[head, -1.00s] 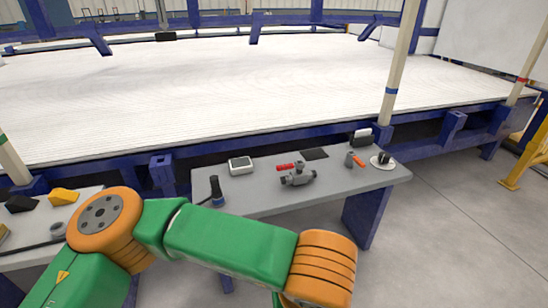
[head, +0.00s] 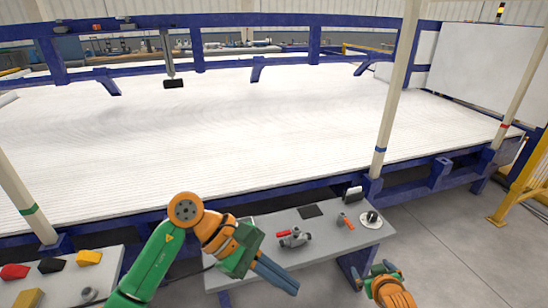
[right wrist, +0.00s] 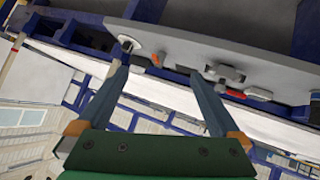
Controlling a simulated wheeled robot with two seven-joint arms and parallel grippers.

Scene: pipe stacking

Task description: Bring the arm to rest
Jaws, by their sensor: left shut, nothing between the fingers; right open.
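My left gripper (head: 276,274), with long blue-grey fingers, is shut and empty. It hangs over the front of the grey table, just left of a grey valve with a red handle (head: 294,239). My left arm, green and orange, comes in from the lower left. My right gripper (head: 378,270) is low at the right, in front of the table's right part, and its fingers are hard to make out there. In the right wrist view (right wrist: 161,63) its two fingers are spread apart with nothing between them. The valve also shows there (right wrist: 225,73), beyond the fingers.
The grey table (head: 330,240) also bears a dark pad (head: 311,211), a grey and orange tool (head: 346,221) and a round white base (head: 370,219). A side table at left holds red, black and yellow pieces (head: 88,257). A large white bed (head: 240,130) with blue frame lies behind.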

